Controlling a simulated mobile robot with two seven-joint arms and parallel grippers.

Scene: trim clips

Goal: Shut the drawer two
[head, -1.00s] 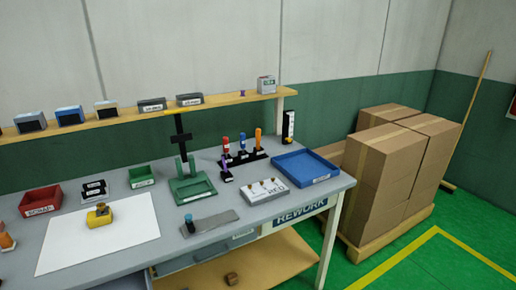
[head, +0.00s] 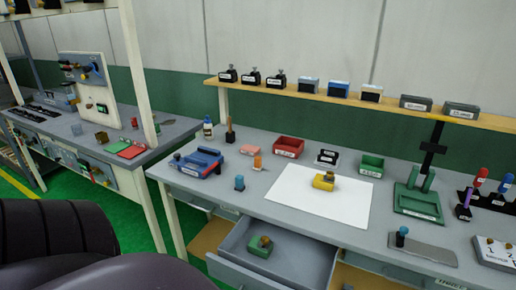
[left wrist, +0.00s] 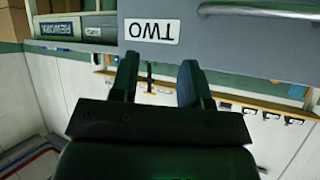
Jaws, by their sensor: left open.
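In the left wrist view, a grey drawer front labelled TWO (left wrist: 225,38) fills the upper right, upside down, with a metal bar handle (left wrist: 262,11). My left gripper (left wrist: 157,75) is open and empty, its two dark fingertips close to the label's lower edge. I cannot tell whether they touch the front. In the head view, a grey drawer (head: 300,250) stands pulled out under the workbench; its label is not readable there. My right gripper is not in view.
The grey workbench (head: 240,205) above carries a white sheet (head: 340,205), a red bin (head: 289,147), a blue fixture (head: 198,163) and a green stand (head: 418,203). A second bench (head: 165,135) stands to the left. Green floor (head: 125,200) shows between them.

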